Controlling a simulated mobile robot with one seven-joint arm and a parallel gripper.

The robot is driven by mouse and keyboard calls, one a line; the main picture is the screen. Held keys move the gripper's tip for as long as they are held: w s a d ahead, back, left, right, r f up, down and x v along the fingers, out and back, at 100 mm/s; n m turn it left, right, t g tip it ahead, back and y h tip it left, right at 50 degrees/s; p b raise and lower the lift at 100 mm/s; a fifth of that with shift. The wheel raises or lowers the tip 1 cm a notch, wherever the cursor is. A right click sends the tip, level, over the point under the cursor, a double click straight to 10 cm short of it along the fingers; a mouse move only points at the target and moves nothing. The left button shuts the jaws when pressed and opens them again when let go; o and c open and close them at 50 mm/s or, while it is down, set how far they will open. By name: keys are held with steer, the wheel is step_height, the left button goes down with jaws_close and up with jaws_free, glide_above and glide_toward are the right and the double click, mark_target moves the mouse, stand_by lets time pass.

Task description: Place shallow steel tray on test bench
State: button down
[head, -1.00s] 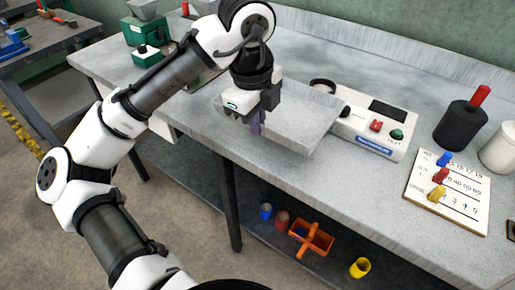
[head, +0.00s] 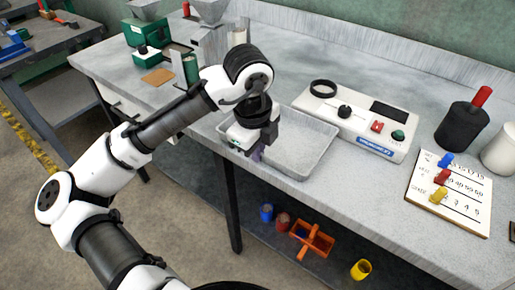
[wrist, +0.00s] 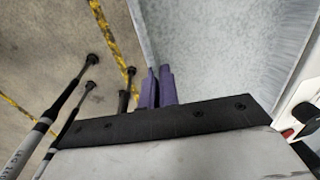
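The shallow steel tray (head: 305,155) is a grey rectangular pan with low walls. In the head view it lies level and looks to be resting on the test bench (head: 345,195), close to the front edge and in front of the white tester. My gripper (head: 257,155) is at the tray's front-left rim, with its purple fingers pointing down. In the wrist view the fingers (wrist: 157,88) are close together, with the tray's thin rim running between them. The tray's grey inside (wrist: 215,50) fills the right of that view. The exact contact under the tray is hidden.
The white tester (head: 360,120) with knob and buttons stands right behind the tray. A number board (head: 447,205) with coloured pegs and a black cylinder (head: 461,127) are farther right. A green machine (head: 147,35) stands at the back left. An orange caddy (head: 312,240) is on the lower shelf.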

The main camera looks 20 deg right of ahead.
steer(key=c, duration=1.7)
jaws_free()
steer(key=shift+f, duration=0.1)
steer(key=r, duration=0.8)
steer(key=s+a+r, duration=0.1)
steer(key=r, duration=0.3)
steer(key=shift+r, duration=0.15)
